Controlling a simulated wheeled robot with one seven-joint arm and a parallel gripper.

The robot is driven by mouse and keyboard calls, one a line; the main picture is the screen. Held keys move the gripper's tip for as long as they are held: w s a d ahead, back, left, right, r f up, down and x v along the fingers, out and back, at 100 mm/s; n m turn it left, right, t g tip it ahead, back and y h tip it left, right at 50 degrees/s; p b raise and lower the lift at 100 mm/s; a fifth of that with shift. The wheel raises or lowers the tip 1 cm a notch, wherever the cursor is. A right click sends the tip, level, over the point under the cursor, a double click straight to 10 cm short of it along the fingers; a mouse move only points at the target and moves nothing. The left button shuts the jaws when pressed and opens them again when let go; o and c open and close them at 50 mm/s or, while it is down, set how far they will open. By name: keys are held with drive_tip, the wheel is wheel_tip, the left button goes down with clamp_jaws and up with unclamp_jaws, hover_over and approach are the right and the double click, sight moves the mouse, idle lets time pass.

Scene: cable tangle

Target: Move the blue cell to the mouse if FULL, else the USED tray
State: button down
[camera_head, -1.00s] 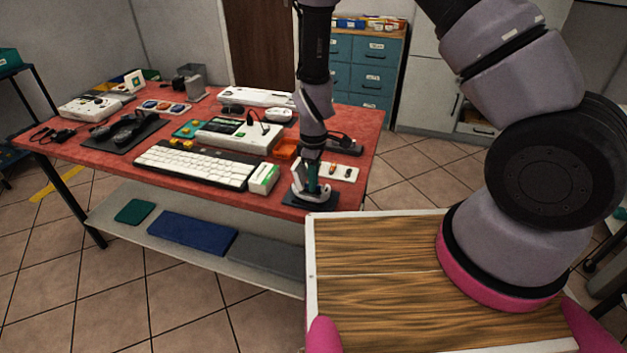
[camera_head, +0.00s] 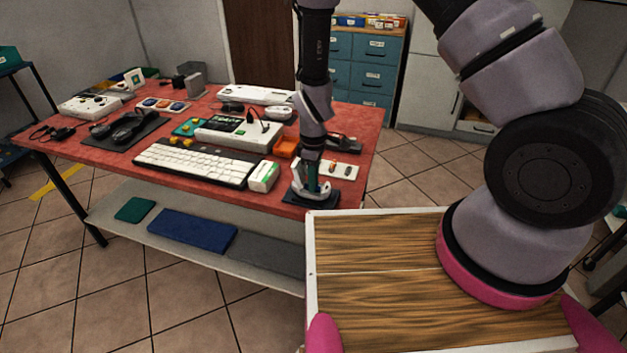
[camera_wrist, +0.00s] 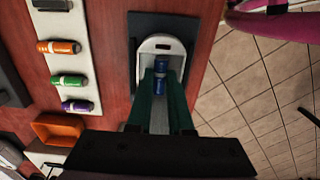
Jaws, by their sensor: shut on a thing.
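The blue cell (camera_wrist: 160,76) is between the fingertips of my gripper (camera_wrist: 161,84) in the wrist view. It is over or in the open bay of the white mouse (camera_wrist: 148,46); I cannot tell whether it rests on the bay floor. The mouse sits on a dark pad (camera_wrist: 142,22) near the table edge. In the head view my gripper (camera_head: 313,183) is over the mouse and hides much of it, and the cell is too small to make out. An orange tray (camera_wrist: 62,130), also in the head view (camera_head: 286,149), has no readable label.
A white holder (camera_wrist: 70,15) with orange, green and purple cells lies left of the pad in the wrist view. A white keyboard (camera_head: 195,163), a small white-and-green box (camera_head: 264,176) and a white device (camera_head: 240,134) stand left on the red table (camera_head: 95,160).

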drive_tip(key=c, duration=1.1)
unclamp_jaws()
drive_tip(key=shift+r, duration=0.15)
drive_tip(key=shift+r, duration=1.6)
drive_tip(key=shift+o, duration=0.3)
drive_tip(key=o, duration=0.5)
drive_tip(key=shift+r, duration=2.5)
